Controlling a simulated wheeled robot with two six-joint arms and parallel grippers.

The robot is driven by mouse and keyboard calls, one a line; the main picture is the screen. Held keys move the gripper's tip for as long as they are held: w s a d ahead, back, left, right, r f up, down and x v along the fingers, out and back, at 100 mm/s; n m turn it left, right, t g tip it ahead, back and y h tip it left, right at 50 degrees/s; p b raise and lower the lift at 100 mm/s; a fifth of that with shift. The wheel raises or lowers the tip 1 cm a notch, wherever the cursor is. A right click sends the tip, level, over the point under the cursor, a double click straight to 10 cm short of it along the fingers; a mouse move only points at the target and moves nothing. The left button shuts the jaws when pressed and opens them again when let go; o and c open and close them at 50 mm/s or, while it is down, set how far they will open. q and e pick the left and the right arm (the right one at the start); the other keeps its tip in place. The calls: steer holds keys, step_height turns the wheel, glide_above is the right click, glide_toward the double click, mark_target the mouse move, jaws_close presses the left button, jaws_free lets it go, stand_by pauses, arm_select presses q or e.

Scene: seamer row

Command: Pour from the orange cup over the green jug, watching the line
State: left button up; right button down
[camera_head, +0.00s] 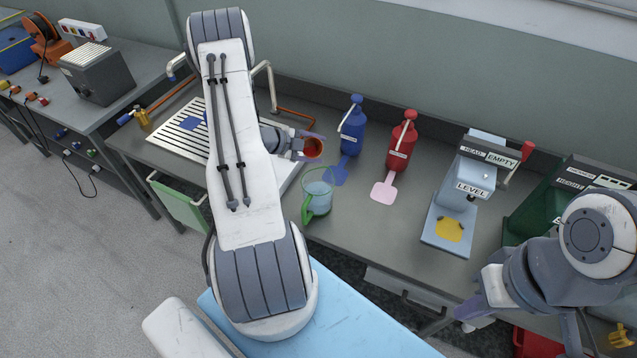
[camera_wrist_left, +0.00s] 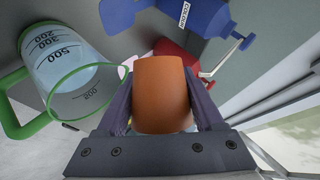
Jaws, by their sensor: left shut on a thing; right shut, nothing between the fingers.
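In the left wrist view the cup (camera_wrist_left: 161,92) sits between both fingers. The clear jug with green rim and handle (camera_head: 318,196) stands on the bench just below the cup in the head picture. It also shows beside the cup in the left wrist view (camera_wrist_left: 68,72), with pale liquid and printed marks. No stream shows between them; the cup's exact tilt is unclear.
A blue bottle (camera_head: 352,132) and a red bottle (camera_head: 402,145) stand behind and right of the jug. A slatted drain board (camera_head: 180,140) is left.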

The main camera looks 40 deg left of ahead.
arm_select(q)
steer(key=shift+f, duration=0.1)
steer(key=shift+f+m+y+b, duration=0.3)
steer(key=shift+m+y+b, duration=0.1)
steer(key=shift+b, duration=0.9)
steer(key=shift+r+t, duration=0.1)
steer(key=shift+t, duration=0.2)
steer(key=shift+r+m+t+y+b, duration=0.3)
steer(key=shift+m+y+b, duration=0.1)
steer(key=shift+b, duration=0.8)
